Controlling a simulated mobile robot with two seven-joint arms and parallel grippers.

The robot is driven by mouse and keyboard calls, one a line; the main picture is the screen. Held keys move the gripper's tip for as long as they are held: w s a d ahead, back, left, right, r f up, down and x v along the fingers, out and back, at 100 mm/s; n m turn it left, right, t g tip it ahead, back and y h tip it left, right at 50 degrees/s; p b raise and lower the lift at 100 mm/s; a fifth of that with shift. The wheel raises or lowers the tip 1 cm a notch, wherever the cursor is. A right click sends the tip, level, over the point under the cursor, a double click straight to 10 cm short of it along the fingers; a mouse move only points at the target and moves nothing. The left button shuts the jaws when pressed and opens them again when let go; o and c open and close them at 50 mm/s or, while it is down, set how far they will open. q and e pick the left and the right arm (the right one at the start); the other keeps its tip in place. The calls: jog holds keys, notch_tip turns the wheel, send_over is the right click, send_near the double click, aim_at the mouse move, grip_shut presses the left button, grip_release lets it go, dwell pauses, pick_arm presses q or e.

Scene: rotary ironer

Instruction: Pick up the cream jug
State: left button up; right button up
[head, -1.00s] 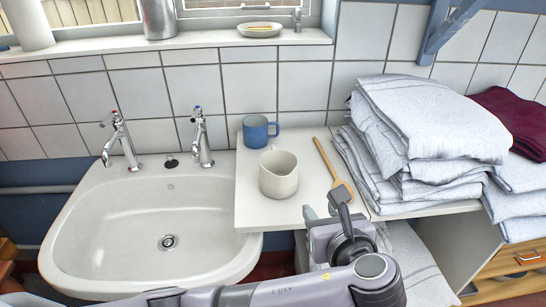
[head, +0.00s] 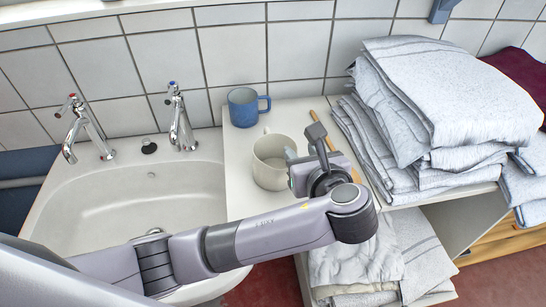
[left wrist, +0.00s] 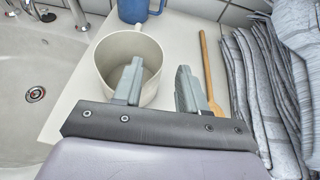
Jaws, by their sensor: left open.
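The cream jug (head: 268,162) stands upright on the white counter beside the sink, partly hidden behind my left gripper in the head view. In the left wrist view the jug (left wrist: 113,62) is seen from above, open and empty. My left gripper (head: 300,157) comes in from the front right of the jug. In the left wrist view its two fingers (left wrist: 158,85) are apart with nothing held between them. The left finger overlaps the jug's near right rim in the picture; I cannot tell whether it touches. My right gripper is not in view.
A blue mug (head: 245,107) stands behind the jug. A wooden spoon (left wrist: 208,75) lies right of it. Stacked folded towels (head: 430,110) border the counter's right side. The sink (head: 100,190) with two taps lies left. Bare counter (left wrist: 75,100) shows left of the jug.

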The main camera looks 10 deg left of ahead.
aim_at(291, 140)
pick_arm(q)
jog(key=x, duration=0.5)
jog(key=shift+w+a, duration=0.1)
jog(key=shift+w, duration=0.05)
grip_shut()
jog(key=shift+r, duration=0.1)
